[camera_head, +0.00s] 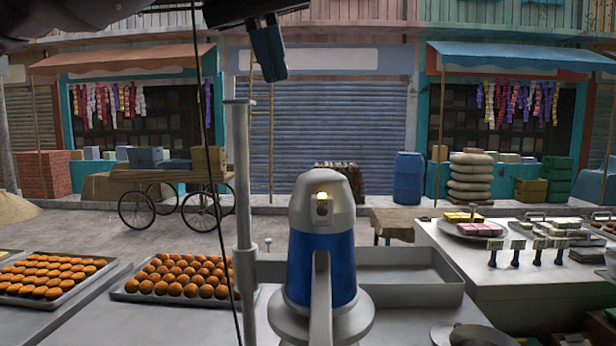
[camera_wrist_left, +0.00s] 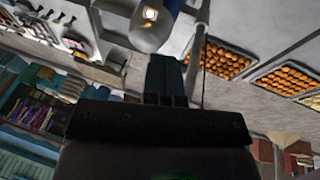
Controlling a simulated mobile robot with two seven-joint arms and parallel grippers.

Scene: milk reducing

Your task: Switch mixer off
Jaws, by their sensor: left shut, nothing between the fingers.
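The mixer (camera_head: 334,262) is a blue and grey machine standing upright in the middle of the head view. In the left wrist view, the fingers (camera_wrist_left: 164,58) point toward the mixer's pale head (camera_wrist_left: 152,28), where the lit spot shows. My right gripper is not in view.
A grey upright pole (camera_head: 243,200) with a thin dark cable stands left of the mixer. Trays of orange sweets (camera_head: 183,276) lie on the left counter. An empty metal tray (camera_head: 408,277) lies behind the mixer, and a white counter (camera_head: 545,290) with plates is at right.

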